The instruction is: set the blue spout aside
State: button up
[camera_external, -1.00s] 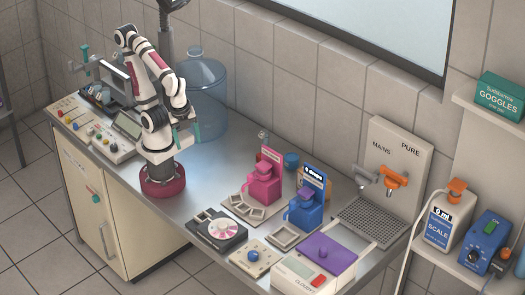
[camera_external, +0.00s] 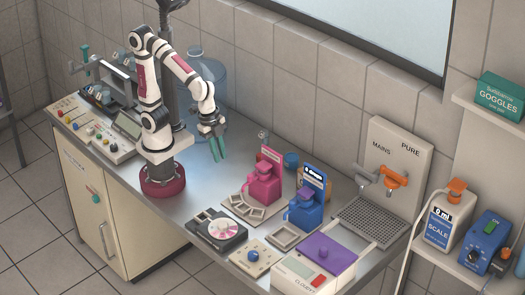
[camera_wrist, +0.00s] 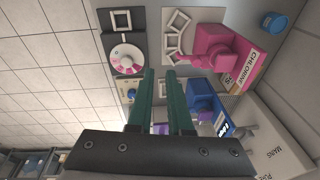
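The blue dispenser (camera_external: 307,213) stands upright on the bench, right of the pink one. A small bluish-purple spout (camera_external: 304,192) shows on its upper front. In the wrist view the blue dispenser (camera_wrist: 203,92) is partly hidden behind my right finger, and its spout is not clear there. My gripper (camera_external: 220,156) points down above the bench, left of the pink dispenser and well apart from the blue one. In the wrist view my gripper (camera_wrist: 159,72) has two green fingers with a gap between them and nothing held.
The pink dispenser (camera_external: 263,187) stands between my gripper and the blue dispenser. A black dial unit (camera_external: 216,231), a purple-lidded device (camera_external: 326,254) and a tap panel (camera_external: 398,150) stand nearby. A large clear bottle (camera_external: 213,75) is behind my arm.

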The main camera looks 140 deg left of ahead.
jog(key=w+a+n, duration=0.1)
jog(key=w+a, duration=0.1)
jog(key=w, duration=0.2)
jog(key=w+a+n+t, duration=0.1)
jog(key=w+a, duration=0.1)
jog(key=w, duration=0.2)
jog(key=w+a+f+n+t, duration=0.1)
jog(key=w+a+n, duration=0.1)
jog(key=w, duration=0.3)
jog(key=shift+f, duration=0.1)
grip_shut()
jog(key=shift+s, duration=0.1)
send_near(298, 206)
jog(key=s+d+f, duration=0.3)
jog(key=s+f, duration=0.1)
jog(key=f, duration=0.2)
jog(key=w, duration=0.3)
jog(key=shift+w+a+r, duration=0.2)
jog(key=shift+w+a, duration=0.15)
jog(key=shift+w, duration=0.05)
